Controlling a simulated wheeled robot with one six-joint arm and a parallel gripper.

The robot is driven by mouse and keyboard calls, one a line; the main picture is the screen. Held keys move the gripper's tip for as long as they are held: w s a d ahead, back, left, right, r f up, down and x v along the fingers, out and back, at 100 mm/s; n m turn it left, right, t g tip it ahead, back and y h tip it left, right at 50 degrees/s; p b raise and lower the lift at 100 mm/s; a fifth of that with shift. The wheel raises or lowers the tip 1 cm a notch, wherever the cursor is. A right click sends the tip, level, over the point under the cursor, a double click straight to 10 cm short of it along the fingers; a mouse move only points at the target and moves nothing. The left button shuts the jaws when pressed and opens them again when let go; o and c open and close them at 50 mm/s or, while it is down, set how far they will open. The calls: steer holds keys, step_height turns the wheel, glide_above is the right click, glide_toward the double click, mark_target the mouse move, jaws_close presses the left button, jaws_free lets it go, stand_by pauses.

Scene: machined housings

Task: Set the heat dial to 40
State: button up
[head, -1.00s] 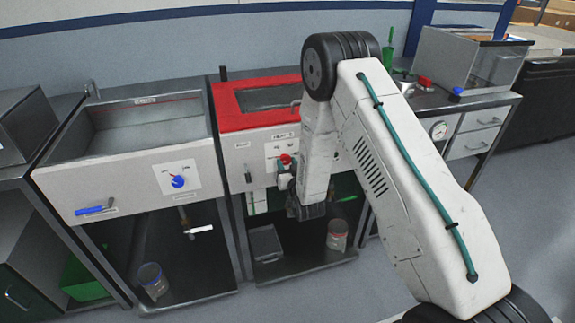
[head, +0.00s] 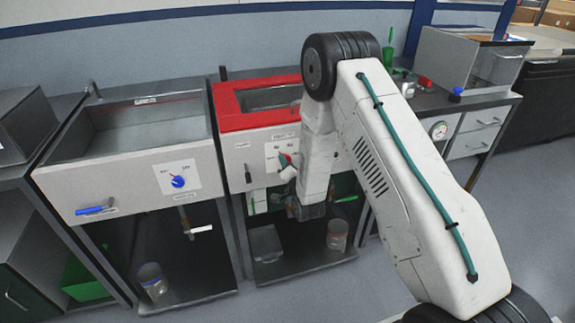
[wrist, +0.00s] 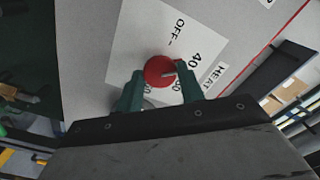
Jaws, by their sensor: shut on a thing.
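The heat dial (wrist: 158,71) is a round red knob on a white label plate (wrist: 148,40) marked OFF, 40 and HEAT, with further numbers partly hidden by the fingers. A pale pointer mark on the knob points roughly right, near the 40 side; its exact setting is hard to read. My gripper (wrist: 160,86) has its two green fingers shut on the knob, one at each side. In the head view the dial (head: 285,159) shows as a small red patch on the panel of the red-rimmed bath, partly covered by my gripper.
The red-rimmed bath (head: 228,121) stands beside another bath (head: 110,170) with a blue dial (head: 178,182) and a blue handle (head: 95,210). A jar (head: 337,236) stands on the shelf below my wrist. A gauge (head: 438,130) is at the right.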

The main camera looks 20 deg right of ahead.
steer(key=shift+m, duration=0.6)
steer(key=o, duration=1)
steer(key=shift+s, duration=3.9)
